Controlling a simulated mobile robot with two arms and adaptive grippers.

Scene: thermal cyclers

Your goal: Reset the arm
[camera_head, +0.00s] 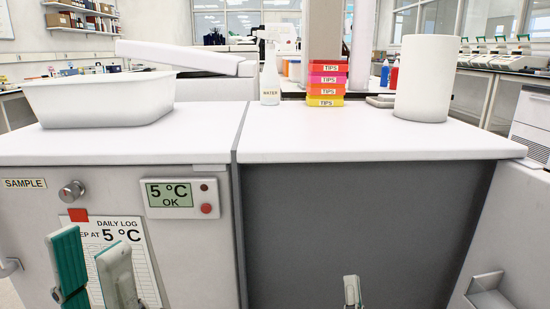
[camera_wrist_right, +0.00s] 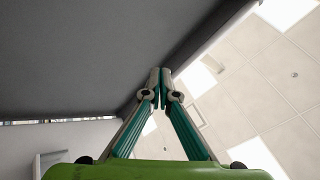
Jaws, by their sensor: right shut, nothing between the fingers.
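My left gripper (camera_head: 90,242) stands upright at the lower left of the head view, in front of the sample unit's door. Its two teal-lined fingers are apart, with nothing seen between them. My right gripper (camera_head: 352,283) shows only as a small tip at the bottom edge of the head view, in front of the dark grey cabinet panel (camera_head: 360,225). In the right wrist view its fingers (camera_wrist_right: 161,75) meet at the tips, with nothing between them. Most of both arms is out of view.
A white tub (camera_head: 100,100) stands on the left counter. A water bottle (camera_head: 270,80), stacked tip boxes (camera_head: 326,83) and a white cylinder (camera_head: 427,78) stand on the right counter. The sample unit (camera_head: 30,235) has a 5 °C display (camera_head: 170,194). A metal bracket (camera_head: 488,290) is at right.

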